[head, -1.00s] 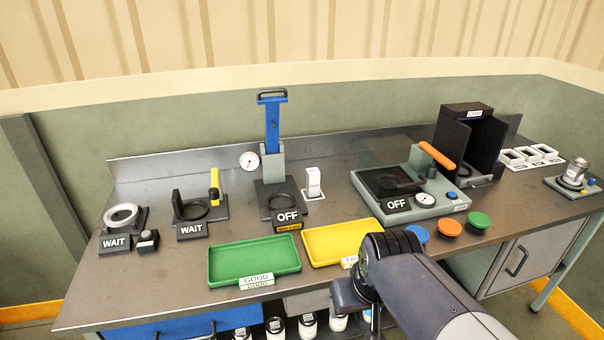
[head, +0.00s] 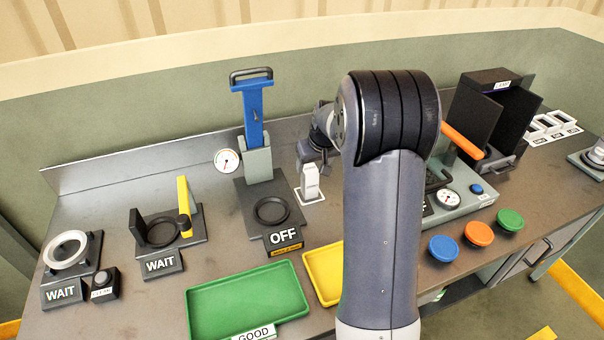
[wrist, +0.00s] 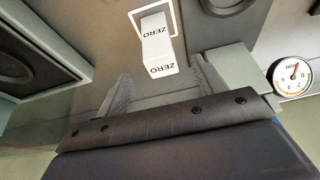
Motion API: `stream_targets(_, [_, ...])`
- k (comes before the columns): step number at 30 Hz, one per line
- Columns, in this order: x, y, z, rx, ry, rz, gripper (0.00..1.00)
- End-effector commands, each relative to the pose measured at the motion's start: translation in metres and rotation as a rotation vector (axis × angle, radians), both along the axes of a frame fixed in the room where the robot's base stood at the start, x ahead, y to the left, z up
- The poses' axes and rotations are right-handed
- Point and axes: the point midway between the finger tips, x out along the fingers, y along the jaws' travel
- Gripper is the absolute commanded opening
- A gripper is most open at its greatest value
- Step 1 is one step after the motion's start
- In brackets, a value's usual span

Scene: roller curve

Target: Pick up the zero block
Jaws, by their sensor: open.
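The zero block (head: 310,182) is a white upright block standing within a white outlined square on the bench, just right of the blue-handled press. In the wrist view the zero block (wrist: 158,48) shows the word ZERO on two faces, within its white outline. My gripper (wrist: 160,85) is open in the wrist view, with one finger on each side. The block lies ahead of and roughly between the fingertips, and no contact is visible. In the head view my gripper (head: 312,150) is small and partly hidden behind my arm, close behind the block.
The blue-handled press (head: 254,125) with its OFF sign stands left of the block. A dial gauge (wrist: 291,75) is near the gripper's right side. The grey machine (head: 462,205) stands to the right. Green (head: 245,305) and yellow (head: 322,275) trays lie in front.

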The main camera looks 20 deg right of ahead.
Motion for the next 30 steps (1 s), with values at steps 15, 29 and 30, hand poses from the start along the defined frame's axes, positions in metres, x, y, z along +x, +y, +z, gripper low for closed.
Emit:
stream_targets(15, [0.023, 0.0, -0.058, 0.0, 0.001, 0.0, 0.66])
stream_targets(29, [0.04, -0.001, -0.096, 0.0, 0.0, 0.0, 0.66])
stream_targets(30, [0.04, -0.001, -0.096, 0.0, 0.001, 0.0, 0.66])
